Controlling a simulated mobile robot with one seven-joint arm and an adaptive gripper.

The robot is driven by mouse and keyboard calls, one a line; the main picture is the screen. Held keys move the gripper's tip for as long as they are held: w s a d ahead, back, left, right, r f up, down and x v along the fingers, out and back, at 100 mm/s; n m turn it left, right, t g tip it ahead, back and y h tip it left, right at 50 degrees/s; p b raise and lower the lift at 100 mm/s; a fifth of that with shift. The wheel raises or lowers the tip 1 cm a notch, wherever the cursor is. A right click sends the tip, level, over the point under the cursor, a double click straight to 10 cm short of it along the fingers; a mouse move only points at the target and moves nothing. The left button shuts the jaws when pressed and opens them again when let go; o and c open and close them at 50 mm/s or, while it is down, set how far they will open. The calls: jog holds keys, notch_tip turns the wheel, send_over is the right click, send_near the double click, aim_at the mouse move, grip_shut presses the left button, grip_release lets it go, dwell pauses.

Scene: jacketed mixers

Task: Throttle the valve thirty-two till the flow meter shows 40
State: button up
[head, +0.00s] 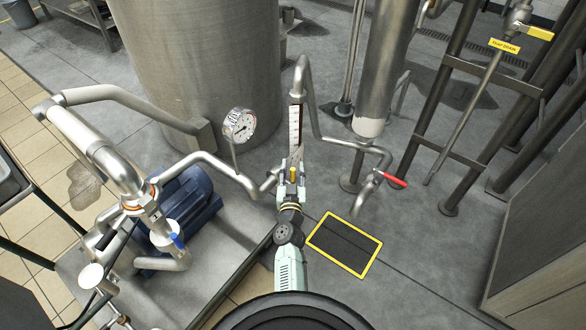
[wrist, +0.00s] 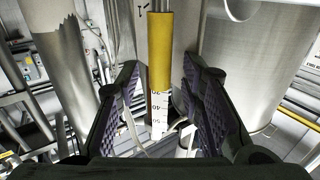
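A yellow valve handle (head: 293,174) sits on the pipe below the flow meter; I can read no number on it. The flow meter (head: 295,125) is an upright tube with a white scale. My gripper (head: 294,163) is at the handle. In the wrist view the yellow handle (wrist: 160,50) stands between the two dark ridged fingers of my gripper (wrist: 161,95), with gaps on both sides. The gripper is open.
A round pressure gauge (head: 239,124) stands left of the flow meter. A red-handled valve (head: 394,180) is to the right, a blue-handled one (head: 177,241) by the blue pump motor (head: 185,207). A large steel tank (head: 200,60) stands behind. A yellow-edged floor plate (head: 344,245) lies right.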

grip_shut()
dwell(0.7)
